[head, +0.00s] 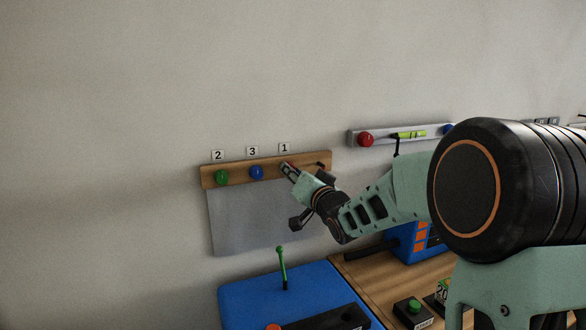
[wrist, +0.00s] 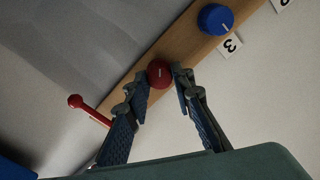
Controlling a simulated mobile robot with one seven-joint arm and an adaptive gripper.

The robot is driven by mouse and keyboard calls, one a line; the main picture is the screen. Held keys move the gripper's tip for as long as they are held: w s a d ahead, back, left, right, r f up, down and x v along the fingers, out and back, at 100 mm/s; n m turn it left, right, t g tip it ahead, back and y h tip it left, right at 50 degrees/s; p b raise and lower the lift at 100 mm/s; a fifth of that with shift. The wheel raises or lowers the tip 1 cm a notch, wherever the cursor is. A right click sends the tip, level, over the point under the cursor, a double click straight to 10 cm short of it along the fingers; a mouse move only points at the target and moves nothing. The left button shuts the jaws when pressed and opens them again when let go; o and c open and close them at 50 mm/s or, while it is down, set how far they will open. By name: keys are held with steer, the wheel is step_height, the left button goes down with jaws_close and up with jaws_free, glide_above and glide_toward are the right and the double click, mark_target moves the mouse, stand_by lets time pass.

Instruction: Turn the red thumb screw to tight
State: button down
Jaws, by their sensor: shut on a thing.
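The red thumb screw (wrist: 159,74) is a round knob with a pale line on its face, on a wooden rail (wrist: 186,52). In the wrist view it sits between the fingertips of my gripper (wrist: 160,82), which is shut on it. In the head view my gripper (head: 290,172) reaches the right part of the rail, below the label 1 (head: 284,147), and mostly hides the red screw. A blue screw (head: 256,172) under label 3 and a green screw (head: 221,177) under label 2 are to the left, apart from my gripper.
A grey panel (head: 238,222) hangs below the rail. A red-tipped lever (wrist: 86,108) sticks out near my fingers. To the right is a bar with another red knob (head: 365,139). Below are a blue box (head: 260,302) with a green lever (head: 282,262) and a wooden table.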

steer(key=shift+r+m+p, duration=0.1)
steer(key=shift+m+p, duration=1.75)
steer(key=shift+m, duration=2.35)
steer(key=c, duration=1.7)
jaws_free()
steer(key=shift+o, duration=0.2)
steer(key=shift+s+d, duration=0.1)
steer(key=v, duration=1.1)
steer(key=shift+s, duration=0.4)
steer(key=shift+d, duration=0.1)
